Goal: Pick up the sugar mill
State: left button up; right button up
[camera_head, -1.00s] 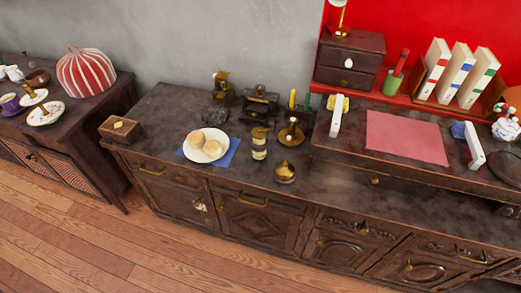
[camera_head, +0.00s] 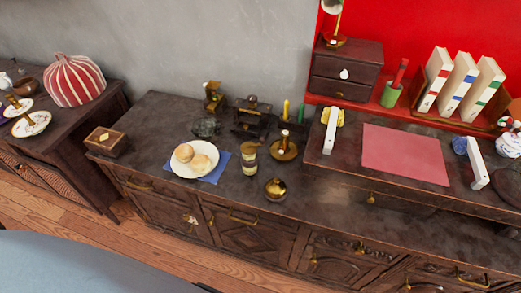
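I cannot tell for sure which item is the sugar mill. A small upright cylinder with a pale middle and a darker top (camera_head: 249,158) stands on the dark cabinet, right of the plate of buns. A round brass pot with a knob (camera_head: 275,189) sits in front of it, near the cabinet's front edge. A dark brown mill-like item (camera_head: 213,97) and a dark boxy device (camera_head: 252,114) stand at the back by the wall. Neither of my grippers is in view.
A plate (camera_head: 173,166) with buns lies on a blue napkin (camera_head: 217,173). A brass candle holder (camera_head: 283,152) stands close behind the brass pot. A wooden box (camera_head: 106,142) is at the left. The raised desk with a pink pad (camera_head: 405,158) borders the right. The cabinet's front strip is mostly clear.

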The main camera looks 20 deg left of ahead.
aim_at(249, 155)
jog(key=z, duration=0.05)
jog(key=i, duration=0.1)
jog(key=u, duration=1.25)
